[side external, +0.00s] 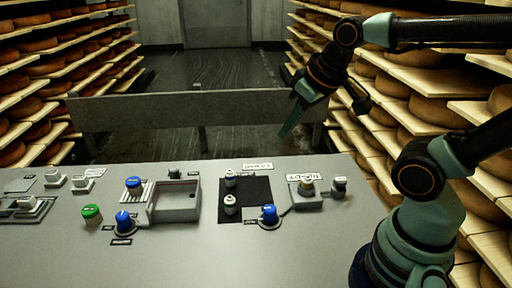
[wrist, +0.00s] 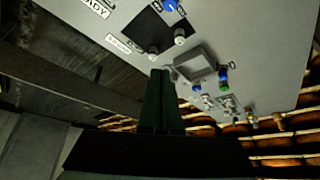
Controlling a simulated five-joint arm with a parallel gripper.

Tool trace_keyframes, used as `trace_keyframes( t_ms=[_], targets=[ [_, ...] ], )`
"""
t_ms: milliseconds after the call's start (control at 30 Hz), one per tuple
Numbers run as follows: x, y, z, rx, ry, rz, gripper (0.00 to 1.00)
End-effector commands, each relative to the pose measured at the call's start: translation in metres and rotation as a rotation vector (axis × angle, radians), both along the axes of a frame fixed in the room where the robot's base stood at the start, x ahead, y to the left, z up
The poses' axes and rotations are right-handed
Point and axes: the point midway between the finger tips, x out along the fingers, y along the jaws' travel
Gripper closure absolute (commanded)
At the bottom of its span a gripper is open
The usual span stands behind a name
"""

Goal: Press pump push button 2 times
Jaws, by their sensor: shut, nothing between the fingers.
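A grey control panel (side external: 320,258) carries several buttons and knobs. I cannot read which one is the pump push button. A green button (side external: 91,213) is at the left, beside a blue knob (side external: 124,221). A black square (side external: 259,190) holds two pale-topped buttons, one behind the other (side external: 230,204). A blue knob (side external: 269,214) and a yellowish-topped button (side external: 306,186) are to its right. My gripper (side external: 286,132) is shut and empty, above and behind the panel's back edge. In the wrist view my gripper (wrist: 160,74) points toward the panel (wrist: 270,55), apart from the buttons.
A raised-rim tray box (side external: 175,215) stands on the panel's left half. A grey rail (side external: 180,106) runs behind the panel. Shelves of cheese wheels (side external: 40,70) line both sides. The panel's front area is clear.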

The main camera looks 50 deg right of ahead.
Motion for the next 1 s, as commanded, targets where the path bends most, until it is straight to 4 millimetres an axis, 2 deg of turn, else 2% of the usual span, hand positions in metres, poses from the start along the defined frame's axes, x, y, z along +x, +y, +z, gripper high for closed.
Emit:
trace_keyframes(
  t_ms=[167,467,767,1000],
  targets=[
    [0.001,-0.017,-0.006,0.027,0.092,-0.109,1.0],
    [-0.003,-0.07,-0.025,0.119,0.369,-0.474,1.0],
    [-0.018,-0.124,-0.047,0.214,0.65,-0.853,1.0],
    [-0.037,-0.163,-0.067,0.285,0.874,-1.145,1.0]
  ],
)
